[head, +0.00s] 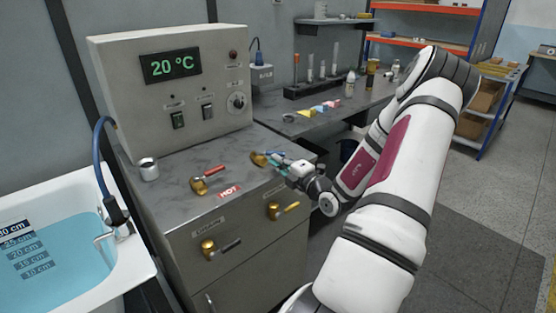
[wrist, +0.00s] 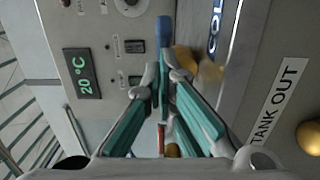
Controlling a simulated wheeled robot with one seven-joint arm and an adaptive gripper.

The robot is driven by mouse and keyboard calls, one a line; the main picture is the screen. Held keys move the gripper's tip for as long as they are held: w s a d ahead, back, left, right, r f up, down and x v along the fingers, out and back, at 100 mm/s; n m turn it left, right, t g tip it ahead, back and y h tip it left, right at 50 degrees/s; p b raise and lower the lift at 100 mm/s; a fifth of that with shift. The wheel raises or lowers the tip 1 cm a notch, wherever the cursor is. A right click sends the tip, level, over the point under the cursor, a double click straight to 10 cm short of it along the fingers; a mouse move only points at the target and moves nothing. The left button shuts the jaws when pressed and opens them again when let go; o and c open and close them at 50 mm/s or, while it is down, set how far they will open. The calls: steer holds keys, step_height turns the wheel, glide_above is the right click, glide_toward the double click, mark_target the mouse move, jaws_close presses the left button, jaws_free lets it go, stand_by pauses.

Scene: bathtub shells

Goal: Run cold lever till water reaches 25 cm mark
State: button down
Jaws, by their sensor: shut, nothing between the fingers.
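The cold lever has a brass hub (head: 258,159) on the grey counter. Its blue handle (wrist: 165,32) shows just beyond my fingertips in the wrist view; contact cannot be told. My gripper (head: 280,160) is shut and empty beside this lever, its teal-padded fingers (wrist: 166,68) converging at the tips. The hot lever (head: 208,178), with a red handle, is to the left by the HOT label. The white bathtub (head: 135,265) at the left holds blue water (head: 75,265). Its depth scale (head: 22,252) is partly cut off and small, so the exact level is unclear.
A control box (head: 175,85) reads 20 °C. A metal cup (head: 148,168) stands on the counter. Brass valves (head: 208,247) with dark and yellow handles are on the cabinet front. A blue hose (head: 100,150) reaches the tub. A workbench with bottles (head: 350,85) is behind.

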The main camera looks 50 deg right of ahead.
mark_target(284, 153)
steer(key=shift+s+d+r+y+p, duration=0.1)
steer(key=shift+d+y+p, duration=0.1)
steer(key=shift+y+p, duration=0.15)
steer(key=shift+d+n+y+p, duration=0.55)
steer(key=shift+n+y+p, duration=0.35)
steer(key=shift+y+p, duration=0.15)
steer(key=d+n+y+p, duration=0.1)
steer(key=y, duration=0.1)
steer(key=shift+d+n+t+y, duration=0.2)
steer(key=shift+n+t+y, duration=0.1)
steer(key=shift+n+y, duration=0.1)
steer(key=n+y, duration=0.1)
steer(key=d+y, duration=0.1)
steer(key=shift+w+d+n+y, duration=0.1)
steer(key=shift+w+n+y, duration=0.25)
steer(key=shift+n+y, duration=0.05)
steer(key=n+y, duration=0.1)
steer(key=d+n+g+y, duration=0.1)
steer(key=w+y+b, duration=0.1)
steer(key=y, duration=0.1)
steer(key=shift+w+d+f+n+g, duration=0.1)
steer(key=shift+d+f+n+g, duration=0.1)
steer(key=shift+d+n+g, duration=0.15)
steer(key=shift+w+d+r+b, duration=0.1)
steer(key=shift+w+d+b, duration=0.15)
steer(key=shift+d+b, duration=0.15)
